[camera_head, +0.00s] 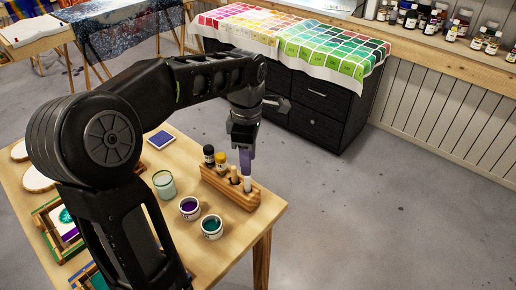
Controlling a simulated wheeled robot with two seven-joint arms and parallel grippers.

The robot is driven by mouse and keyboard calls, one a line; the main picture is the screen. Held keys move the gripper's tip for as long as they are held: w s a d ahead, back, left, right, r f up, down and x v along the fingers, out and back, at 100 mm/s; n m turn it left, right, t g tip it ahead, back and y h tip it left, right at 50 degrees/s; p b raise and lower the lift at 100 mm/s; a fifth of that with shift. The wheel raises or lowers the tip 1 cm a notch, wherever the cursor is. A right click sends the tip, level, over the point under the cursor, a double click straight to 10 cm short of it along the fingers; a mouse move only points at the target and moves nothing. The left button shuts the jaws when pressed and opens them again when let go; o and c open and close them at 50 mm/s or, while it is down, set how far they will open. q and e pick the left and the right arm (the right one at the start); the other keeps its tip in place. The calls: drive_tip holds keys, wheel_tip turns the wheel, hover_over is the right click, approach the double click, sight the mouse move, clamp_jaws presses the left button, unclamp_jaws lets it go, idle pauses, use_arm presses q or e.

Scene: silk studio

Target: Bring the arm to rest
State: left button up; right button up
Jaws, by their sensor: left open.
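My left arm comes in from the left and reaches over the wooden table (258,232). My left gripper (245,145) points down above the wooden rack (225,186) at the table's right side. Its jaws are open. A purple piece (247,162) with a pale lower end stands in the rack directly under the gripper. I cannot tell whether the jaws touch it. My right gripper is not in view.
A black drawer cabinet (315,105) stands behind. Floor at right is clear.

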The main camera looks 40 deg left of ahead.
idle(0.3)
use_arm(q)
drive_tip(key=w+d+f+m+t+h, duration=0.1)
drive_tip(key=w+d+f+m+t, duration=0.4)
drive_tip(key=w+d+f+m, duration=0.4)
drive_tip(key=d+f+m+h, duration=0.2)
drive_tip(key=d+f+m, duration=0.4)
drive_tip(key=f+m, duration=0.3)
drive_tip(key=s+d+f+m+g, duration=0.1)
drive_tip(key=s+d+f, duration=0.3)
drive_tip(key=s+f, duration=0.2)
drive_tip(key=s+d+f+m+g, duration=0.1)
drive_tip(key=s+d+f, duration=0.4)
drive_tip(key=s, duration=0.5)
drive_tip(key=s+d+f+m+g+h, duration=0.1)
drive_tip(key=s+d+f, duration=0.3)
drive_tip(key=s+f, duration=0.4)
drive_tip(key=shift+d+g, duration=0.2)
drive_tip(key=shift+g, duration=0.5)
